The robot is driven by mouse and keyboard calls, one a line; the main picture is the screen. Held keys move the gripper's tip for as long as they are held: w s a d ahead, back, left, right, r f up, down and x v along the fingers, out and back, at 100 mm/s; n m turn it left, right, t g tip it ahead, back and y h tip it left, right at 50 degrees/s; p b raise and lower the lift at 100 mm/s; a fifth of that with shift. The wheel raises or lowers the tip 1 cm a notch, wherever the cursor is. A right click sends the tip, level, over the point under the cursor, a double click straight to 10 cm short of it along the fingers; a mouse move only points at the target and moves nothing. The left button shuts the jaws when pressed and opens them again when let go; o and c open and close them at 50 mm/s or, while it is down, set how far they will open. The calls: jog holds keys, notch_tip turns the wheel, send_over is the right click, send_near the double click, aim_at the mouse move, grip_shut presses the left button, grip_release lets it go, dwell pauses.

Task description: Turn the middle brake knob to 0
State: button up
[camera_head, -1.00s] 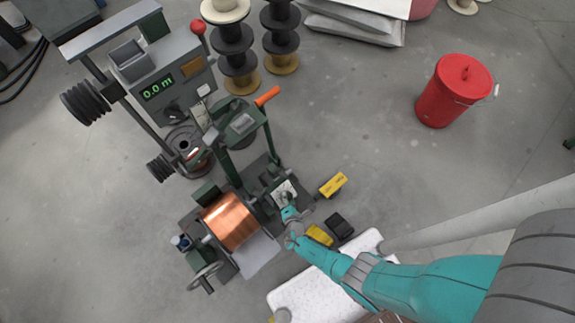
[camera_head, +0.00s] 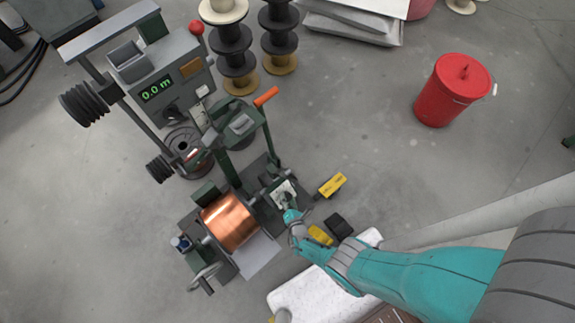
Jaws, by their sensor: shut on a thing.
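The winding machine stands left of centre, with a copper spool (camera_head: 228,221) on its shaft. A pale dial plate (camera_head: 284,192) sits on the machine to the right of the spool. My gripper (camera_head: 287,206) reaches this plate from the lower right and is shut at its lower edge. The brake knob itself is hidden by the gripper or too small to make out, and its setting cannot be read. My teal arm covers the area to the lower right of the plate.
A yellow block (camera_head: 332,185), another yellow item (camera_head: 320,235) and a black box (camera_head: 339,226) lie close to my gripper. A white speckled slab (camera_head: 310,297) is below the arm. A red bin (camera_head: 453,90) stands at upper right on open floor.

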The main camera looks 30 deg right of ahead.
jog(key=o, duration=1.1)
jog(key=shift+o, duration=0.2)
jog(key=shift+v, duration=1)
jog(key=v, duration=1)
